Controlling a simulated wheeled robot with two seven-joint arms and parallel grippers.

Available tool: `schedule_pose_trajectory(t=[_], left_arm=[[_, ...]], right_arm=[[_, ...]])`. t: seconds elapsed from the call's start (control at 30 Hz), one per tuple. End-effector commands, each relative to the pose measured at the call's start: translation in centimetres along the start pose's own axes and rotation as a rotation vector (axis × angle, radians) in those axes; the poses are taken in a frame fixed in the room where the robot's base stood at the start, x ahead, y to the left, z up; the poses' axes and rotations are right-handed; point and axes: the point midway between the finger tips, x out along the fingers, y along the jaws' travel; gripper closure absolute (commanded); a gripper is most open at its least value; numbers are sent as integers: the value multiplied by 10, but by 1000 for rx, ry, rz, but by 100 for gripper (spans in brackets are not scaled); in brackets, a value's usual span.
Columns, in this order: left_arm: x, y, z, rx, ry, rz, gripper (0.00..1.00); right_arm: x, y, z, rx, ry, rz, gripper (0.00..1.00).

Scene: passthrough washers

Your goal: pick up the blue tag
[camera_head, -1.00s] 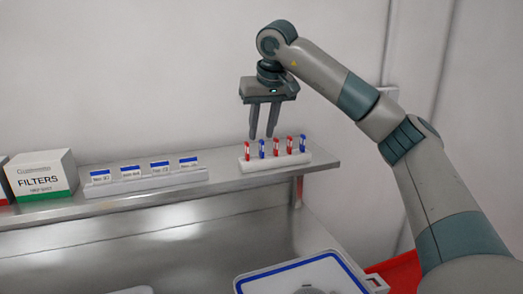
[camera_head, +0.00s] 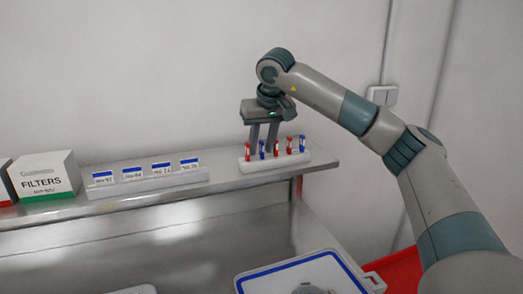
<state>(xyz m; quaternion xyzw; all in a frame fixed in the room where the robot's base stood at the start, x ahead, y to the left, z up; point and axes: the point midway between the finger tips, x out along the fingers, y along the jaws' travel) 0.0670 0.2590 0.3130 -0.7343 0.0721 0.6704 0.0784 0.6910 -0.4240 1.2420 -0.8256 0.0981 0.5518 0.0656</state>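A white rack (camera_head: 283,164) on the metal shelf holds a row of several small upright red and blue tags. A blue tag (camera_head: 262,150) stands second from the left, between a red tag (camera_head: 247,152) and another red tag (camera_head: 276,149). A second blue tag (camera_head: 302,144) stands at the right end. My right gripper (camera_head: 262,150) is open and points down at the rack. Its fingers come down on either side of the left blue tag in the picture; whether they touch it I cannot tell. My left gripper is not in view.
A white holder (camera_head: 148,187) with several blue-topped labels stands left on the shelf (camera_head: 232,184). Below are a blue-rimmed white tray (camera_head: 250,277) and a red surface (camera_head: 397,271).

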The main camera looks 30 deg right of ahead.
Motion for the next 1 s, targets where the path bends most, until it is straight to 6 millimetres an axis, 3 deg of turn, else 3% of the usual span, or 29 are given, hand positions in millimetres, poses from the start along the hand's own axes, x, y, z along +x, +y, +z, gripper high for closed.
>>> schedule_pose_trajectory(t=[0.27, 0.3, 0.4, 0.43, 1.0], left_arm=[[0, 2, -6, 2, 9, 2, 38], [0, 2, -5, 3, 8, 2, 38], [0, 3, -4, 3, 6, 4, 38], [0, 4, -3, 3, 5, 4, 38], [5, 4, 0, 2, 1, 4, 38]], right_arm=[[0, 0, 0, 0, 0, 0, 72], [0, 0, 0, 0, 0, 0, 74], [0, 0, 0, 0, 0, 0, 98], [0, 0, 0, 0, 0, 0, 100], [-8, -1, -4, 0, 2, -1, 100]])
